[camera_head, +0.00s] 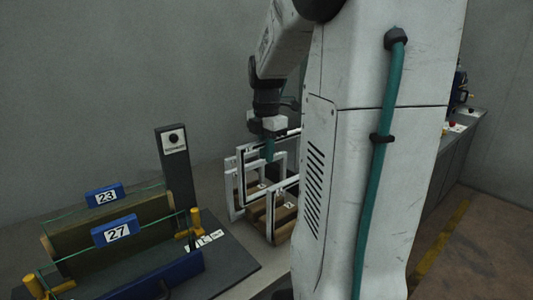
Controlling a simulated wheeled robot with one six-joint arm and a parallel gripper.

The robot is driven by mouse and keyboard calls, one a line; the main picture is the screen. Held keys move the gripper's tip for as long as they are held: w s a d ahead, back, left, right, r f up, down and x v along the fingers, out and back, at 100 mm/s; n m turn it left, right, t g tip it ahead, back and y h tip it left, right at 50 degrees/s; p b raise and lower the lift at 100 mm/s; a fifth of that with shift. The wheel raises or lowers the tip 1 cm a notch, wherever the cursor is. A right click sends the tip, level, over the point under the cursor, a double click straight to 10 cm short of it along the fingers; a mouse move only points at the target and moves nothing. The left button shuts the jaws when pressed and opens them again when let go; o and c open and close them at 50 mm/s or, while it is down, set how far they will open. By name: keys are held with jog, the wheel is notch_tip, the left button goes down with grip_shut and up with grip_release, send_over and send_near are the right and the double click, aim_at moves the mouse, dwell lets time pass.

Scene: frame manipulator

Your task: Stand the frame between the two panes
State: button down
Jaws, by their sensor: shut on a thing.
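My gripper (268,152) points down with its teal fingers shut on the top bar of a white frame (246,150). This frame is upright among other white frames at a wooden rack (256,212). I cannot tell whether it is lifted clear of the rack. Two thin green edges, which look like the tops of clear panes, run across a wooden block at the left. A blue tag marked 23 (105,195) sits at the rear edge and a blue tag marked 27 (115,231) at the front one. My arm column hides the right part of the frames.
The pane stand has a dark base (232,262), yellow clamps (195,222) and a blue front bar (160,278). A dark upright post (175,165) rises behind it. Another white frame (284,208) stands at the rack's front. A workbench (458,140) is at the far right.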

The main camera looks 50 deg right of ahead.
notch_tip(320, 180, up, 10)
jog(key=shift+r, duration=0.25)
dwell(0.4)
dwell(0.5)
